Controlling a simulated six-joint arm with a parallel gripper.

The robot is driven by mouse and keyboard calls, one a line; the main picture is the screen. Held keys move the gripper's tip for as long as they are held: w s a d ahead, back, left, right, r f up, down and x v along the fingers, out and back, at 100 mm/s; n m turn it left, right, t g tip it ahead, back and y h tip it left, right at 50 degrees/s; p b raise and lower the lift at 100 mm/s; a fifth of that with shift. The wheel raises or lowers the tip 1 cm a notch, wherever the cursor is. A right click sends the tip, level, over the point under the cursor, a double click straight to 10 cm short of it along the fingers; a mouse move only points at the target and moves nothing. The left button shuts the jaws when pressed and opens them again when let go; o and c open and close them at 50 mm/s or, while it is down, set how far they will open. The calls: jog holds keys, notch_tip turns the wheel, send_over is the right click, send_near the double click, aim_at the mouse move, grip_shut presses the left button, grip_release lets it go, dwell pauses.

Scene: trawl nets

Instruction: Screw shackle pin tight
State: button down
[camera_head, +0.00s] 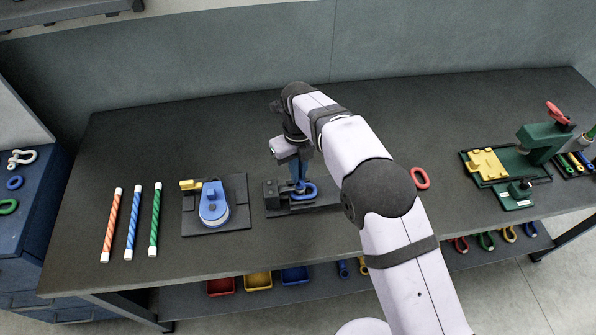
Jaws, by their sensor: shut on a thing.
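My gripper (297,167) is at the end of my arm, pointing down over a dark fixture (274,203) in the middle of the bench. It is shut on a small upright blue piece (299,185). Its fingertips are small and partly hidden, and I cannot tell whether this piece is the shackle pin. A blue loop (309,191), which looks like the shackle, sits at the fixture, just right of the blue piece. The blue piece reaches down to it. I cannot make out the pin's thread or how far it is seated.
Left of the fixture stands a blue device with a yellow handle (213,206), then three striped rods (132,222). A red ring (420,178) lies right of my arm. A green press (541,140) and yellow block (487,163) stand at the far right. The bench's back is clear.

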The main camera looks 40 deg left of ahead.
jog(key=shift+w+a+r, duration=0.15)
jog(key=shift+w+r, duration=0.05)
jog(key=shift+r, duration=0.15)
jog(key=c, duration=2)
grip_release()
jog(key=shift+o, duration=0.7)
jog(key=shift+s+f, duration=0.1)
jog(key=shift+s, duration=0.05)
jog(key=shift+f, duration=0.1)
jog(key=shift+d+r+b, duration=0.2)
jog(key=shift+r+b, duration=1)
jog(key=shift+r, duration=2.55)
